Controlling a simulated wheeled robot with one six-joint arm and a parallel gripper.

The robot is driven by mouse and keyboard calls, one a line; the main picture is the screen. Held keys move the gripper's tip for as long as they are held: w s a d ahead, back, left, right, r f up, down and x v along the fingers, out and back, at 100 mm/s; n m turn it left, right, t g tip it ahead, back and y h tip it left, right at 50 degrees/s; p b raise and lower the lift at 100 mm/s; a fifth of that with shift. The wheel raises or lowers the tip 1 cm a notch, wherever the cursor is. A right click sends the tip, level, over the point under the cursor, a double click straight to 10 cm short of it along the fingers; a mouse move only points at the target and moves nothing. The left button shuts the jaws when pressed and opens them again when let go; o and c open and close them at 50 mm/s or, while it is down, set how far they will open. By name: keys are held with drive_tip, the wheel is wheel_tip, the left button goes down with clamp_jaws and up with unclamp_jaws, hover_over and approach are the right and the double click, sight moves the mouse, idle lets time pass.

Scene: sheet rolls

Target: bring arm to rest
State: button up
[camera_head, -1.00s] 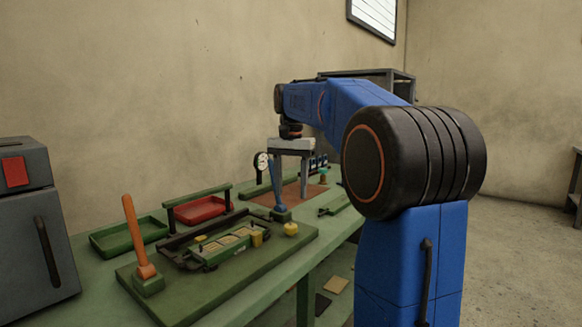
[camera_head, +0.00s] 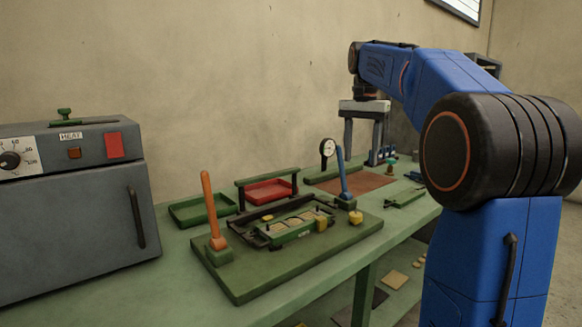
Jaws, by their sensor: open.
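My blue arm (camera_head: 430,80) reaches over the back of the green bench from the right. My gripper (camera_head: 362,148) hangs at its end, pointing down. Its two grey fingers are apart with nothing seen between them. It appears behind the blue lever (camera_head: 343,172) and near the round dial gauge (camera_head: 327,149) in the picture. Its exact height above the bench is hard to tell.
A grey heater box (camera_head: 65,215) stands at the left. A green board (camera_head: 245,280) carries an orange lever (camera_head: 210,205) and a green fixture (camera_head: 290,229). Behind are a green tray (camera_head: 200,208) and a red tray (camera_head: 268,190). Flat pieces lie on the lower shelf.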

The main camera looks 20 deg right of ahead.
drive_tip(key=s+a+f+n+t, duration=0.1)
drive_tip(key=s+a+f+n, duration=0.2)
drive_tip(key=s+f, duration=0.6)
drive_tip(key=s+a+f+n+t, duration=0.2)
drive_tip(key=s+a+f+n, duration=0.2)
drive_tip(key=s+a+f, duration=0.3)
drive_tip(key=s+a+f+n+t, duration=0.1)
drive_tip(key=s+a+f+n, duration=0.2)
drive_tip(key=s+f, duration=1)
drive_tip(key=s+a, duration=0.1)
drive_tip(key=a, duration=0.2)
drive_tip(key=shift+s+f+n+t, duration=0.2)
drive_tip(key=shift+n+t, duration=0.1)
drive_tip(key=shift+t, duration=0.1)
